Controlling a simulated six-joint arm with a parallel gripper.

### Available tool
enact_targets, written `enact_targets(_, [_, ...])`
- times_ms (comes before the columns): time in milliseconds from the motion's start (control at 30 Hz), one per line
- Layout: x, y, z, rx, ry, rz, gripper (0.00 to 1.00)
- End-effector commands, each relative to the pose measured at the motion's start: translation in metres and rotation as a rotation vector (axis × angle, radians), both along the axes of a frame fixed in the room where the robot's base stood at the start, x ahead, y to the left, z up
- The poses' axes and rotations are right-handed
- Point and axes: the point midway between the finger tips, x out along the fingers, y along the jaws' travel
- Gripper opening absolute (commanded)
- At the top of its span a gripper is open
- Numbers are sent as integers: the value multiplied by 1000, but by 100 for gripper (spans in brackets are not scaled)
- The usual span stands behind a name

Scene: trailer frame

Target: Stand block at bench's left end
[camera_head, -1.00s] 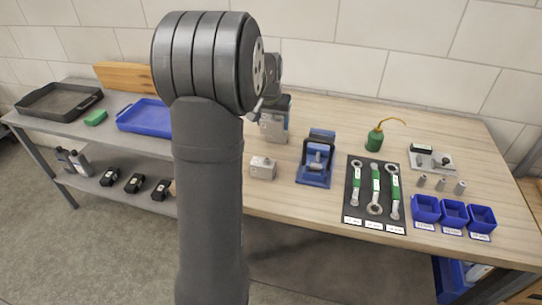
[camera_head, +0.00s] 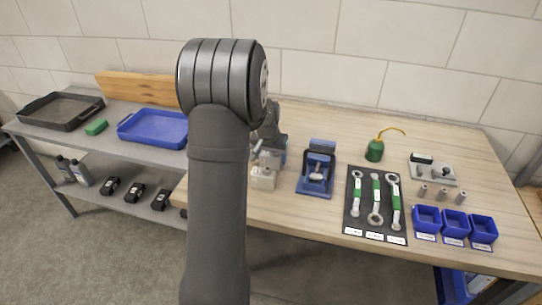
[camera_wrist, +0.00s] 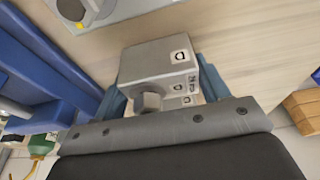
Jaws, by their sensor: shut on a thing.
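The block (camera_head: 263,179) is a small grey metal block with a round stub, near the front edge of the wooden bench (camera_head: 330,125), towards its left end. In the wrist view the block (camera_wrist: 150,62) shows white labels with black marks on its side. My gripper (camera_wrist: 160,94) is shut on it, with a blue-grey finger on either side. In the head view my gripper (camera_head: 268,160) is partly hidden behind my arm. The block appears to be at the bench top; I cannot tell whether it touches. My arm hides part of the bench's left end.
A blue vise-like fixture (camera_head: 317,172) stands close to the right of the block. Further right are wrenches on a dark mat (camera_head: 353,222), a green oil can (camera_head: 374,151) and blue bins (camera_head: 455,217). A grey side table with a blue tray (camera_head: 155,124) adjoins on the left.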

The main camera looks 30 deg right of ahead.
Motion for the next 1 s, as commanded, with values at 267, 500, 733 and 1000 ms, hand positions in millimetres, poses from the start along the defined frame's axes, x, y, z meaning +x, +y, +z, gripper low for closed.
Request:
enact_targets(267, [0, 0, -3, 0, 0, 0, 86])
enact_targets(500, [0, 0, -3, 0, 0, 0, 90])
enact_targets(733, [-1, 2, 11, -1, -3, 0, 90])
enact_targets(1000, [-12, 12, 66, -3, -4, 0, 90])
